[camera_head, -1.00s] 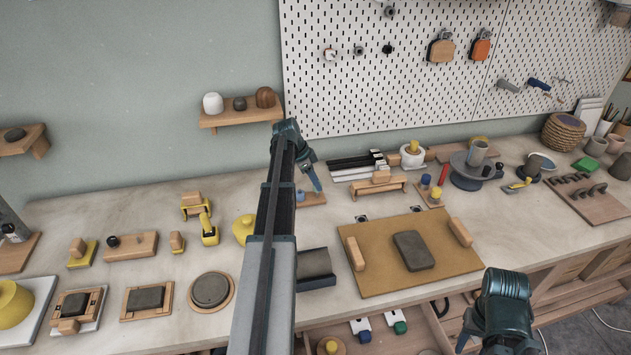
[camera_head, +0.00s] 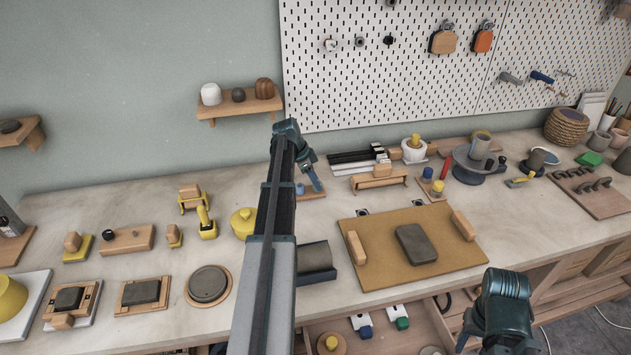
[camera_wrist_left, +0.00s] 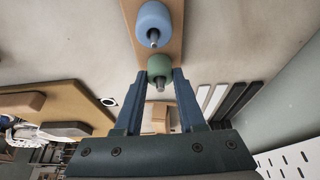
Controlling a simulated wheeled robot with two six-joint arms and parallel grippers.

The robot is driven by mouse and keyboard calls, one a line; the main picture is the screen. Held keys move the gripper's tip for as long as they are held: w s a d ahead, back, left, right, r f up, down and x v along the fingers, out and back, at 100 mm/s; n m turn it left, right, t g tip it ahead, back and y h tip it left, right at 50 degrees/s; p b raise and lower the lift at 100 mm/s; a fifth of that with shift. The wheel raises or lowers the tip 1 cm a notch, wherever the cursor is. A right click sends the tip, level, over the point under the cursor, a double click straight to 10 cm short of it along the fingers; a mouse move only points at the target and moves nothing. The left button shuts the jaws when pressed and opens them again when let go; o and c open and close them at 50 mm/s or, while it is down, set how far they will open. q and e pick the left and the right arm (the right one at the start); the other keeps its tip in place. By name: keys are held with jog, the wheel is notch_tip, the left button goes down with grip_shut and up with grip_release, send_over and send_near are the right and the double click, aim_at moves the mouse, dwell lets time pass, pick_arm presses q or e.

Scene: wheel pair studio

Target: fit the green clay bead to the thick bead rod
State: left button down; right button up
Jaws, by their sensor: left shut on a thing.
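My left gripper (camera_head: 318,187) is over a small wooden base (camera_head: 312,195) behind the large board. In the left wrist view its two fingers (camera_wrist_left: 159,80) are shut on the green clay bead (camera_wrist_left: 160,66) from both sides. In the head view the green bead is hidden. My right arm is at the lower right; its fingertips are not clear.
A tan board (camera_head: 375,270) with a grey clay slab (camera_head: 416,243) lies in front. A wooden bridge-shaped piece (camera_head: 379,178) and dark and white bars (camera_head: 350,157) stand right of the left gripper. A perforated wall panel (camera_head: 400,85) rises behind. An open drawer shows below.

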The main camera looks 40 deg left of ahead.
pick_arm(q)
jog(key=shift+c, duration=2.1)
grip_release()
jog(key=shift+r, duration=0.1)
jog(key=p+v, duration=1.2)
jog(key=v, duration=0.1)
jog(key=shift+r+p, duration=0.35)
jog(key=shift+p, duration=0.05)
jog(key=shift+a, duration=0.1)
